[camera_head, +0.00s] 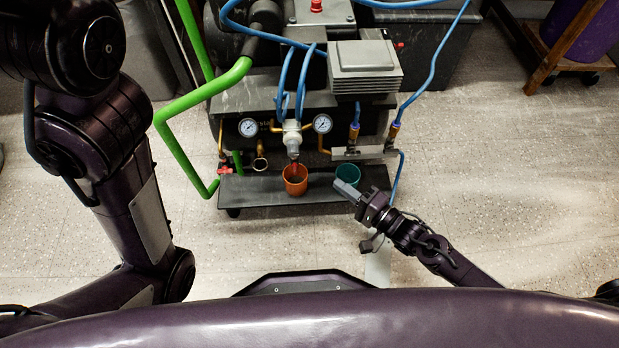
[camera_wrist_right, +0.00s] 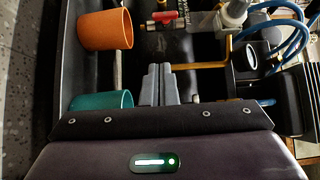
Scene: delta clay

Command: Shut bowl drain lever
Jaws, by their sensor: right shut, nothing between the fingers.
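The clear filter bowl (camera_head: 293,143) hangs between two round gauges on the compressor. A small red drain lever (camera_head: 294,163) shows below it, just above an orange cup (camera_head: 295,180). In the right wrist view the red lever (camera_wrist_right: 165,17) lies by the orange cup's (camera_wrist_right: 105,30) mouth, near the top edge. My right gripper (camera_head: 346,190) is shut and empty, beside a teal cup (camera_head: 348,174) to the right of the lever and apart from it. Its grey fingers (camera_wrist_right: 158,84) are together in the wrist view. My left arm shows at the left, but its gripper is out of view.
Both cups stand on a dark shelf (camera_head: 260,188) at the compressor's front. A bent green pipe (camera_head: 180,150) runs down on the left. Blue hoses (camera_head: 284,85) hang above the bowl. A brass valve with a red handle (camera_head: 225,170) is left. Floor in front is clear.

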